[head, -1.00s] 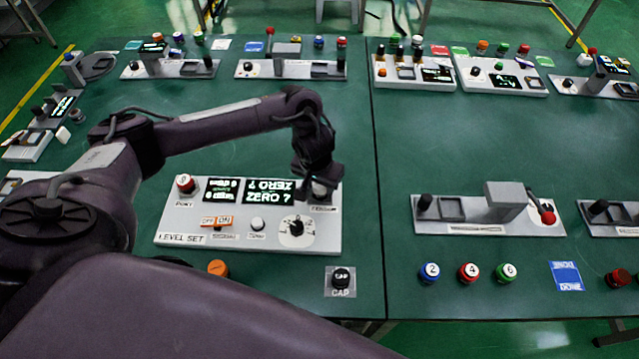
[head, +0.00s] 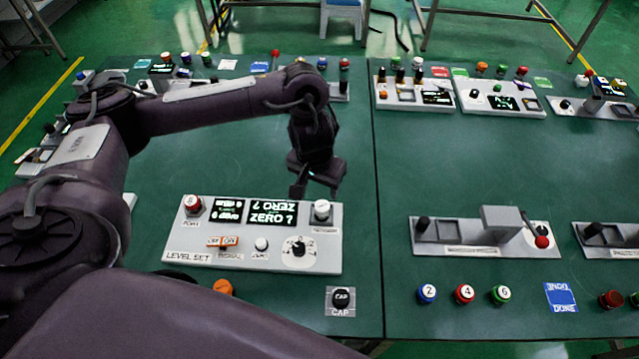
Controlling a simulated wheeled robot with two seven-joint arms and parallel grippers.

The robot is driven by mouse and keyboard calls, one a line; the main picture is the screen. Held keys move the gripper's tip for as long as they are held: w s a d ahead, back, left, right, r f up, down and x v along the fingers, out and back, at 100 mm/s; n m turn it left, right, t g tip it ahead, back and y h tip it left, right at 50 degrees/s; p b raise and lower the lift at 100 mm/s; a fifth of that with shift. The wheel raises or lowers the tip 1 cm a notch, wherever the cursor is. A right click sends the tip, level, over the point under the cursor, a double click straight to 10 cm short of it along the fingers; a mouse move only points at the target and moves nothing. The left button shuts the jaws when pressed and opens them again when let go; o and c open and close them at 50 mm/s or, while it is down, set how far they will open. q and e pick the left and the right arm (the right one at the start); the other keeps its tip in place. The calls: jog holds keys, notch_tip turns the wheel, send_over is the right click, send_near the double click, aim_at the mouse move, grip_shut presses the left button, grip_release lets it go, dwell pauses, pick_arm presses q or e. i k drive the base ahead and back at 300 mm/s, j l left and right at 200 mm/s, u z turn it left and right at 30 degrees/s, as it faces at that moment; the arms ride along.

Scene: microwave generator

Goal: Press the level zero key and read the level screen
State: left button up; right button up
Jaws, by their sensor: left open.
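The level set panel (head: 200,262) is a pale slanted console at the lower middle of the head view. Its larger level screen (head: 273,212) is lit and reads "ZERO ?", with a mirrored line above. A smaller lit screen (head: 226,210) stands to its left. A small white round key (head: 261,244) sits below the screens; its label is too small to read surely. A white-topped knob (head: 321,210) is at the panel's back right. My left gripper (head: 317,190) is open and empty, just behind and above that knob, apart from the white key. My right gripper is not in view.
The panel also has a red-and-white port knob (head: 193,205), an orange off/on switch (head: 223,241) and a dial (head: 298,247). A black cap (head: 341,298) lies in front. Another console (head: 455,245) stands to the right. Green table behind the panel is clear.

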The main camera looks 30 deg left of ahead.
aim_at(261, 244)
jog(key=k, duration=1.5)
